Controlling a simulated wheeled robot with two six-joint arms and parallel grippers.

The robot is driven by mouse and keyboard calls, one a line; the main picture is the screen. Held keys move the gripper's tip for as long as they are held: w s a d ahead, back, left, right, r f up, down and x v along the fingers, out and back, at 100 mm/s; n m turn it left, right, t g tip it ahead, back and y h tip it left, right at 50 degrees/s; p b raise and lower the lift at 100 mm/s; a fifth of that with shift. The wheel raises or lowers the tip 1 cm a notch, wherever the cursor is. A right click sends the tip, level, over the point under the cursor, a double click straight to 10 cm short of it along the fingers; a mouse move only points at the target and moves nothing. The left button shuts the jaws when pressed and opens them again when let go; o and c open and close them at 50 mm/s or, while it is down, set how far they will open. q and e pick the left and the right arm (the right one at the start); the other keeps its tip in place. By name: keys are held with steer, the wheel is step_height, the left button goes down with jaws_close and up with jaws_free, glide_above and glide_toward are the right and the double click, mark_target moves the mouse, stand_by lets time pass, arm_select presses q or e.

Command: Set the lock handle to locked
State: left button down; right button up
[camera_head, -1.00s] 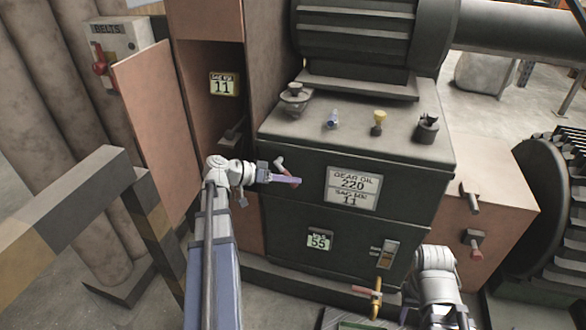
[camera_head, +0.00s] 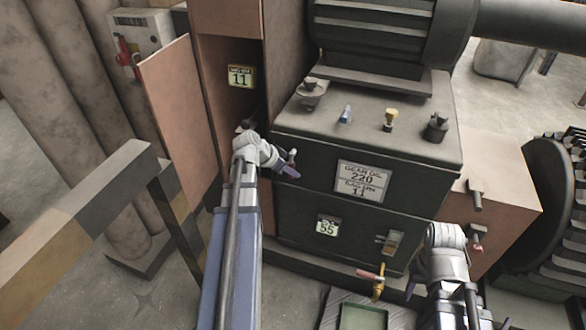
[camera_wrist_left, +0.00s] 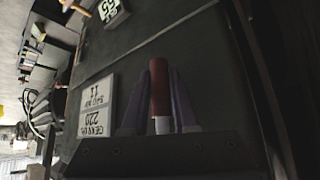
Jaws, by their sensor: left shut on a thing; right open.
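A red handle with a white end (camera_wrist_left: 160,95) shows in the left wrist view, between the purple fingers of my left gripper (camera_wrist_left: 158,103). The gripper is shut on it. In the head view my left gripper (camera_head: 286,170) is at the upper left front edge of the dark gear-oil cabinet (camera_head: 400,205). The handle's light tip (camera_head: 292,156) shows just above the fingers; the rest is mostly hidden. I cannot read its locked position. My right gripper (camera_head: 411,288) is open, low in front of the cabinet; only part of its fingers shows.
A box labelled BELTS with a red lever (camera_head: 126,58) is at upper left, beside an open panel (camera_head: 185,125). A striped barrier (camera_head: 95,205) is at left. An orange-handled valve (camera_head: 376,282) is low at the cabinet front, above a floor tray (camera_head: 335,310).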

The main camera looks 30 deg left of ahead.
stand_by(0.4)
arm_select(q)
steer(key=c, duration=1)
jaws_free()
steer(key=p+v, duration=0.6)
steer(key=v, duration=0.1)
steer(key=shift+s+a+r, duration=0.1)
steer(key=shift+s+r, duration=0.1)
steer(key=shift+r, duration=0.15)
